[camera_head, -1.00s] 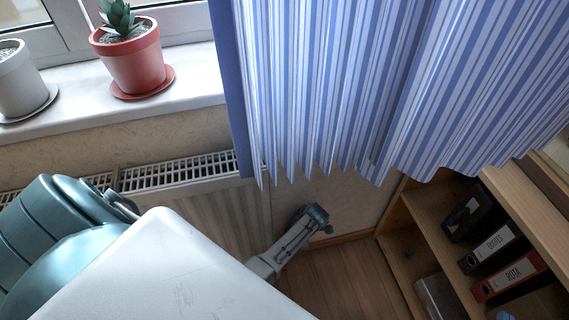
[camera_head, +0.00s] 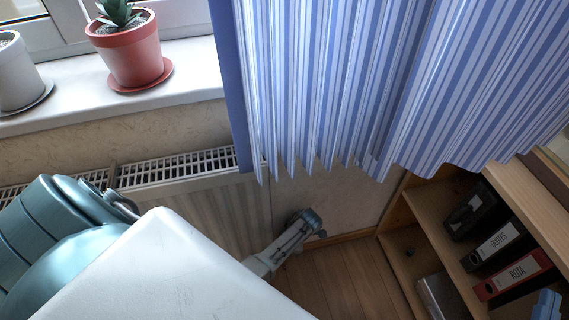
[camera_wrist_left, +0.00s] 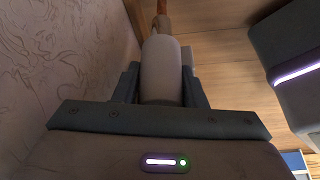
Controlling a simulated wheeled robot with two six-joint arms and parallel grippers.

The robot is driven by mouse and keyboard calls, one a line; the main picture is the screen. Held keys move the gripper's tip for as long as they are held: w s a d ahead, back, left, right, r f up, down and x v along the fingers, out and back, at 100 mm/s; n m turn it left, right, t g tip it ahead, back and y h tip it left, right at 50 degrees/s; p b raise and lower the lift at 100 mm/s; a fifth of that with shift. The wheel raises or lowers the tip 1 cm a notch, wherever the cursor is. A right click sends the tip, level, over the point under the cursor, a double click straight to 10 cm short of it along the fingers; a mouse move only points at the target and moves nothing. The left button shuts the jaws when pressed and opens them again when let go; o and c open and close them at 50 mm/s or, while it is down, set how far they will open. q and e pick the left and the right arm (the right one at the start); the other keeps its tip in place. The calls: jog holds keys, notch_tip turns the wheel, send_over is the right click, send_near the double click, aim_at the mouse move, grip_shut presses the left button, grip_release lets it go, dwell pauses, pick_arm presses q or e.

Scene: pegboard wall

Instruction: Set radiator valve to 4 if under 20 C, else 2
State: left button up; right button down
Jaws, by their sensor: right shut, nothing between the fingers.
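The radiator (camera_head: 180,170) runs along the wall under the sill in the head view. The radiator valve (camera_wrist_left: 162,65) shows in the left wrist view as a pale rounded cylinder with a copper-coloured pipe (camera_wrist_left: 161,22) beyond it. My left gripper (camera_wrist_left: 160,88) has one dark finger on each side of the valve; I cannot tell whether they press on it. My left arm reaches down by the radiator's right end, its gripper hidden in the head view. No temperature or dial number is readable.
A striped blue curtain (camera_head: 340,90) hangs beside the window. Potted plants, one in a red pot (camera_head: 133,55), stand on the sill (camera_head: 180,85). A wooden shelf (camera_head: 425,205) with binders (camera_head: 517,275) stands at the right. Bare wooden floor (camera_head: 340,280) lies between.

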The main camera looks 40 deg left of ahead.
pick_arm(q)
jog(key=shift+c, duration=1.3)
jog(key=m+t+p, duration=0.1)
jog(key=m+p, duration=0.1)
jog(key=m, duration=0.1)
jog(key=shift+r+y, duration=0.1)
jog(key=shift+y, duration=0.3)
jog(key=shift+m+t+p, duration=0.4)
jog(key=shift+m+p, duration=0.3)
jog(key=shift+m, duration=0.9)
pick_arm(e)
jog(key=s+a+f+g, duration=0.1)
jog(key=s+f+g, duration=0.3)
jog(key=f, duration=0.4)
jog(key=s+f+g, duration=0.5)
jog(key=f+g, duration=0.2)
jog(key=f, duration=0.1)
jog(key=shift+a+f+g, duration=0.25)
jog(key=shift+a+g, duration=0.05)
jog(key=shift+a, duration=0.1)
pick_arm(q)
jog(key=shift+t, duration=0.3)
